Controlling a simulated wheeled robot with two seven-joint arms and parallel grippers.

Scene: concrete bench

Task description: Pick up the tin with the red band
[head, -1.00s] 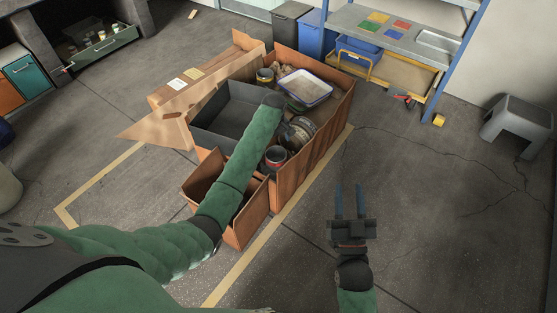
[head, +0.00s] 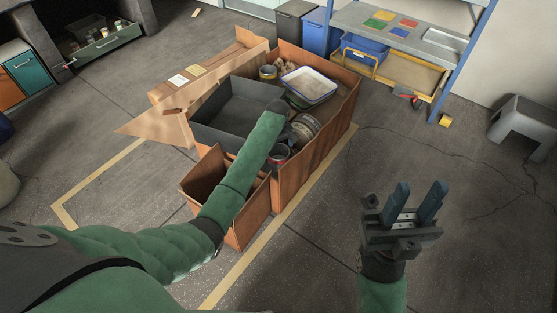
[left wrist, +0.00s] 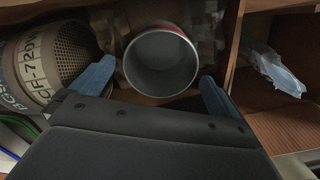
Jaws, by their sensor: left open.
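The tin with the red band (head: 280,153) stands in the wooden crate, near its front end, partly covered by my left arm in the head view. In the left wrist view the open, empty-looking tin (left wrist: 162,62) lies just beyond and between my left fingertips, its red band showing at the upper rim. My left gripper (left wrist: 155,82) is open around empty space, with the tin not clasped; in the head view it is mostly hidden behind the arm. My right gripper (head: 421,188) is open and empty above the floor at the right.
A printed cylinder with a mesh end (left wrist: 62,62) lies close beside the left finger. A grey stool (head: 524,125) stands at right.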

